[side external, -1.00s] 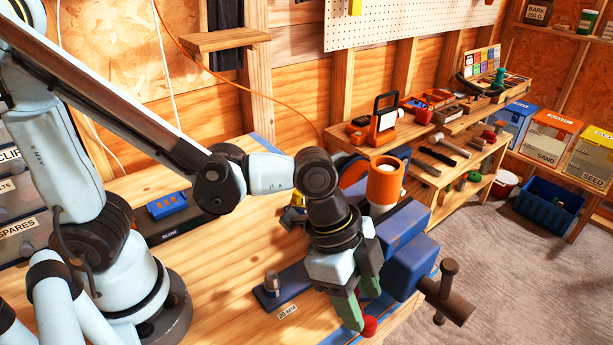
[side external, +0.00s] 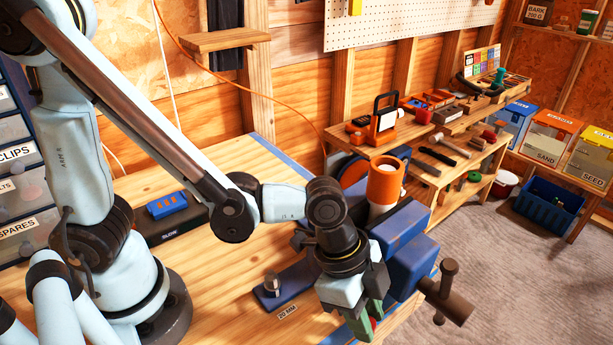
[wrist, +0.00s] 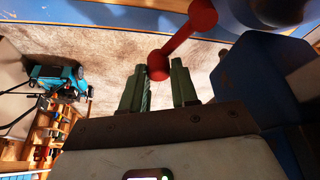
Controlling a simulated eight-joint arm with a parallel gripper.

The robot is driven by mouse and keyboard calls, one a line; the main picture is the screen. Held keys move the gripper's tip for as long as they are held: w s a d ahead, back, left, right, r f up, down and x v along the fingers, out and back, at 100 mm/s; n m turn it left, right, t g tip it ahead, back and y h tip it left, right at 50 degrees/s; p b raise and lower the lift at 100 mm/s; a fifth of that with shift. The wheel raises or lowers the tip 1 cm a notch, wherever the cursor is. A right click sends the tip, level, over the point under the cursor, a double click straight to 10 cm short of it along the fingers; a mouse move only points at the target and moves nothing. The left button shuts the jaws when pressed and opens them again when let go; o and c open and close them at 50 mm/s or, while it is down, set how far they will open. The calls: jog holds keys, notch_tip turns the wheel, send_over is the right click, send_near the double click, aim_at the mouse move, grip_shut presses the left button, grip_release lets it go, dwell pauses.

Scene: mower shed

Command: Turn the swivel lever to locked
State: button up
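The swivel lever (wrist: 182,38) is a red bar with a ball at each end, beside the blue vise (side external: 412,258). In the wrist view its near ball sits between the tips of my green fingers, and its far end reaches up and right. My gripper (wrist: 158,75) is open, with a finger on either side of the ball; whether either touches it I cannot tell. In the side view my gripper (side external: 371,318) points down in front of the vise and hides most of the lever. Any locked marking is not visible.
The vise's dark screw and handle (side external: 447,292) stick out to the right. An orange cup (side external: 385,180) stands behind my wrist. A blue plate with a bolt (side external: 272,287) lies on the wooden bench (side external: 215,305). The bench is clear toward its front left.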

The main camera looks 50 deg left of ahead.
grip_shut()
jog(key=shift+s+a, duration=0.1)
jog(key=shift+a, duration=0.05)
jog(key=shift+s+a+m+g, duration=0.35)
jog(key=shift+m, duration=0.6)
jog(key=shift+s+a+m+g, duration=0.3)
jog(key=shift+s+m+g, duration=0.1)
jog(key=shift+m, duration=0.6)
jog(key=shift+s+a+m+g, duration=0.3)
jog(key=shift+a+m+g, duration=0.05)
jog(key=shift+m, duration=0.6)
jog(key=o, duration=0.5)
grip_release()
jog(key=shift+r, duration=0.1)
jog(key=v, duration=1.1)
jog(key=shift+a+r, duration=0.3)
